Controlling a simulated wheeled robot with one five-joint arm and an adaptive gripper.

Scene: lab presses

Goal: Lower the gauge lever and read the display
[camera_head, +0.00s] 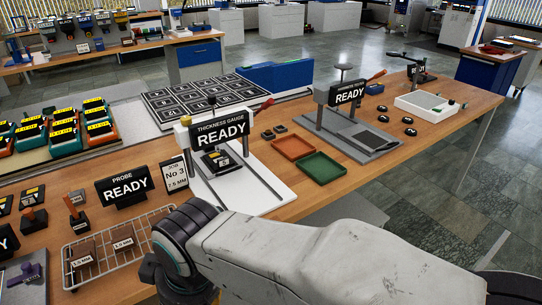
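The thickness gauge stands on a white base plate (262,200) on the wooden bench. Its black display (222,129) reads "THICKNESS GAUGE" and "READY". The gauge lever, with a red grip (267,104), slants up to the right beside the display. A small dark block with a pale label (216,161) sits under the gauge head. A job card (174,176) left of it reads "JOB No 3" and "7.5 MM". My arm crosses the lower part of the picture in front of the gauge; my gripper does not show.
Left of the gauge are a probe display (123,187) reading "READY" and a wire rack (66,252) with labelled blocks. Right of it are a red tray (292,147), a green tray (318,167) and another press (359,139) with a "READY" display and red-gripped lever. A blue box (275,77) stands behind.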

